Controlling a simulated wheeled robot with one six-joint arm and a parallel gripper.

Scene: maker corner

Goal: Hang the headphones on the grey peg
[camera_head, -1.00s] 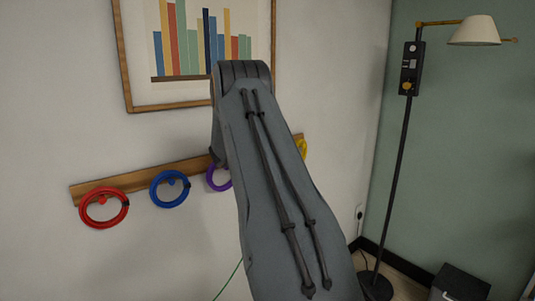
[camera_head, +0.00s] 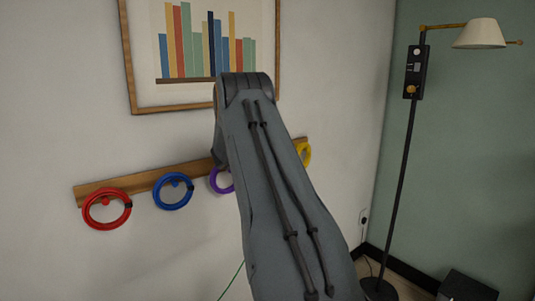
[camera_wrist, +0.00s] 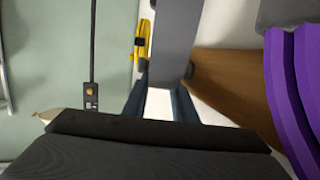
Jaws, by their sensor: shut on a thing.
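In the wrist view, my gripper (camera_wrist: 163,80) is shut on a flat grey band (camera_wrist: 175,35). The band looks like part of the headphones and runs up out of the picture between the two fingers. A darker grey piece (camera_wrist: 283,12) shows at the top right corner; I cannot tell whether it belongs to the headphones. The band is close in front of the wooden rail (camera_wrist: 235,85). A small grey nub beside the band may be the grey peg, but I cannot tell. In the head view my own arm hides the gripper, the headphones and that stretch of rail.
The rail (camera_head: 140,183) holds a red ring (camera_head: 88,218), a blue ring (camera_head: 158,201), a purple ring (camera_head: 216,185) and a yellow ring (camera_head: 307,155). A framed chart (camera_head: 126,60) hangs above. A floor lamp (camera_head: 402,170) stands at the right.

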